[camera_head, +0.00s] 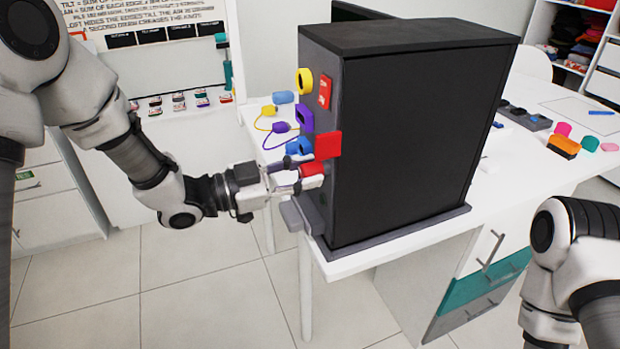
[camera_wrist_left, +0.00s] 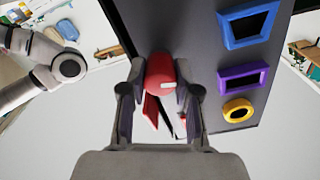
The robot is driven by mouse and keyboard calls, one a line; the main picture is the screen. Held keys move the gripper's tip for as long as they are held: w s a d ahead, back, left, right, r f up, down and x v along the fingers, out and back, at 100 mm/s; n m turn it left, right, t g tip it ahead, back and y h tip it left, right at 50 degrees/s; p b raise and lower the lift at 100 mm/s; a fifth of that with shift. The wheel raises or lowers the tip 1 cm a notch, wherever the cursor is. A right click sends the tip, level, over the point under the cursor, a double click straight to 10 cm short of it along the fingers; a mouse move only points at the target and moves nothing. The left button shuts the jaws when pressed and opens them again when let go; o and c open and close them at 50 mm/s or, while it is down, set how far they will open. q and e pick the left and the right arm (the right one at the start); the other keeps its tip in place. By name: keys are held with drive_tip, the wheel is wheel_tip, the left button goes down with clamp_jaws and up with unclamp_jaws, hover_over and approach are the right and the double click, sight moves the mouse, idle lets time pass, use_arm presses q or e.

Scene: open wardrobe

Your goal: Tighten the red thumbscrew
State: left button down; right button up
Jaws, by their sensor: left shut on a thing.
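The red thumbscrew (camera_head: 312,169) is on the front face of a tall black case (camera_head: 420,130), low down, below a red square flap (camera_head: 328,145). My left gripper (camera_head: 298,179) reaches in from the left and is shut on the thumbscrew. In the left wrist view the rounded red thumbscrew (camera_wrist_left: 160,76), with a pale mark on it, sits between the fingers of my left gripper (camera_wrist_left: 160,92). The fingers cover its sides. My right arm shows at the lower right of the head view, but its gripper is out of the picture.
The case stands on a grey base on a white table (camera_head: 535,135). Its front carries a yellow ring (camera_head: 304,81), a purple frame (camera_head: 304,118) and a blue frame (camera_wrist_left: 247,24). Corded plugs lie behind at the left; coloured blocks lie at the right.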

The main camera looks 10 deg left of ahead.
use_arm(q)
drive_tip(key=shift+f+m+b, duration=0.1)
drive_tip(key=shift+m+b, duration=3.3)
drive_tip(key=shift+b, duration=0.55)
drive_tip(key=m+b, duration=0.5)
drive_tip(key=b, duration=0.2)
drive_tip(key=shift+m+b, duration=0.6)
drive_tip(key=shift+b, duration=0.15)
drive_tip(key=c, duration=0.8)
unclamp_jaws()
drive_tip(key=shift+c, duration=0.2)
